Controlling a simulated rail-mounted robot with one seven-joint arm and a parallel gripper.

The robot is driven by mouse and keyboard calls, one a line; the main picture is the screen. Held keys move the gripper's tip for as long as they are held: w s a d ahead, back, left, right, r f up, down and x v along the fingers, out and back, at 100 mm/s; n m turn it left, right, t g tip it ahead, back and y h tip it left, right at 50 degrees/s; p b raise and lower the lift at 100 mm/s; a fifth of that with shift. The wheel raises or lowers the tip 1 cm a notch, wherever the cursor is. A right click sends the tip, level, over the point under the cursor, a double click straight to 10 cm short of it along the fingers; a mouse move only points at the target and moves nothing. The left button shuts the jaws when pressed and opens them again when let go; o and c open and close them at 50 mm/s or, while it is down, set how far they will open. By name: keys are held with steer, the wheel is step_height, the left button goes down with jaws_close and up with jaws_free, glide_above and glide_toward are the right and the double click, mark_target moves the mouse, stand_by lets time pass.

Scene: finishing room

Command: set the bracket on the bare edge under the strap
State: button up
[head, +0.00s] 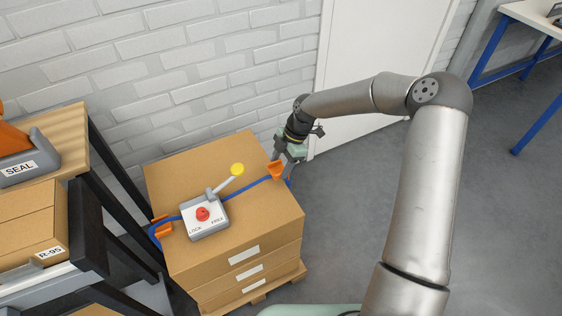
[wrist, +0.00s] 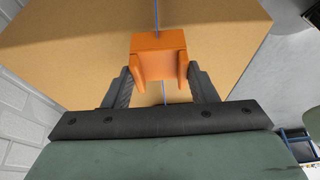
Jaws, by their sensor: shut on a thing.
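My gripper (head: 283,163) is at the right edge of the top cardboard box (head: 185,172), shut on an orange bracket (head: 276,171). In the wrist view the bracket (wrist: 158,42) is between the two fingers (wrist: 161,75), its open side facing the camera. The blue strap (head: 252,184) crosses the box top to that edge. The strap (wrist: 156,14) shows beyond the bracket and again between its flanges; the bracket hides the part between. I cannot tell whether the bracket touches the box. Another orange bracket (head: 163,228) sits at the left edge by the strap.
A grey tensioner (head: 208,222) with a red button and a yellow-knobbed lever (head: 237,169) sits on the strap. The boxes stand on a pallet (head: 268,293). A shelf with boxes (head: 28,224) is close on the left; a brick wall is behind. Open floor lies right.

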mark_target(282, 169)
steer(key=shift+s+a+f+b, duration=0.1)
steer(key=shift+f+b, duration=0.55)
steer(key=shift+f, duration=0.5)
steer(key=shift+a+f+b, duration=0.1)
steer(key=shift+f+b, duration=0.55)
steer(key=shift+f, duration=0.5)
steer(key=o, duration=1.5)
steer(key=shift+c, duration=0.2)
steer(key=shift+r, duration=0.1)
steer(key=shift+r+p, duration=0.7)
steer(key=shift+r, duration=0.35)
steer(key=shift+r+p, duration=1.95)
steer(key=shift+r, duration=1)
